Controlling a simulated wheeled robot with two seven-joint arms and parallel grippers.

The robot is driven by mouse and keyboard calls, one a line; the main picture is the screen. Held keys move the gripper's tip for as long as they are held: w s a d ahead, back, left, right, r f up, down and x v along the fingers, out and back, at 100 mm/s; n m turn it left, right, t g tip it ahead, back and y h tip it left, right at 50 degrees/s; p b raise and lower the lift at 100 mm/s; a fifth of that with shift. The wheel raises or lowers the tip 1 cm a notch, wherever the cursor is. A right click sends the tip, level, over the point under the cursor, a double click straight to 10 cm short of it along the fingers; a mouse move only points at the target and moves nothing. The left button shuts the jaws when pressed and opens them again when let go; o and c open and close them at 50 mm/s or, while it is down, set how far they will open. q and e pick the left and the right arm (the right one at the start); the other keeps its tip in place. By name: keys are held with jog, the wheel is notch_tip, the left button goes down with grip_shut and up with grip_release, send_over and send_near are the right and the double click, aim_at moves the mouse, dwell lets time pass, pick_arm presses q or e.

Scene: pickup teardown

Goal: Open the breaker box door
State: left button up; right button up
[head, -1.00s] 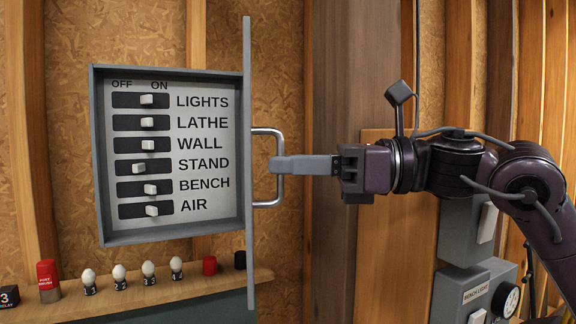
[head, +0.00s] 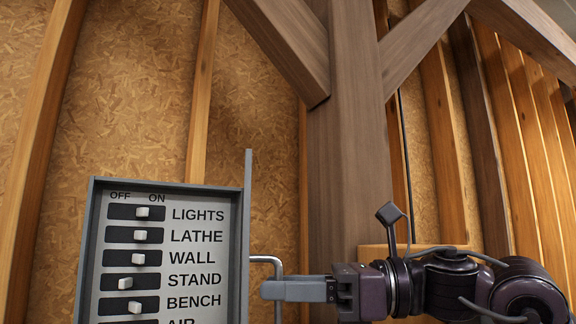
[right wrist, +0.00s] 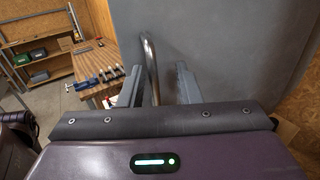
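The grey breaker box (head: 84,255) is open at the front and shows its labelled switches. Its door (head: 247,230) stands swung out on the box's right side, nearly edge-on. A metal bar handle (head: 277,266) sticks out from the door. My left gripper is out of view.
A thick wooden post (head: 345,170) with braces stands right of the door. Chipboard wall and studs lie behind. The right wrist view shows a wooden bench (right wrist: 98,58) with several tools and a shelf (right wrist: 40,45) beyond.

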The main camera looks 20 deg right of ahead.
notch_tip(320, 180, up, 20)
jog(key=p, duration=0.5)
jog(key=shift+f, duration=0.25)
jog(key=shift+w, duration=0.1)
grip_shut()
jog(key=shift+f, duration=0.15)
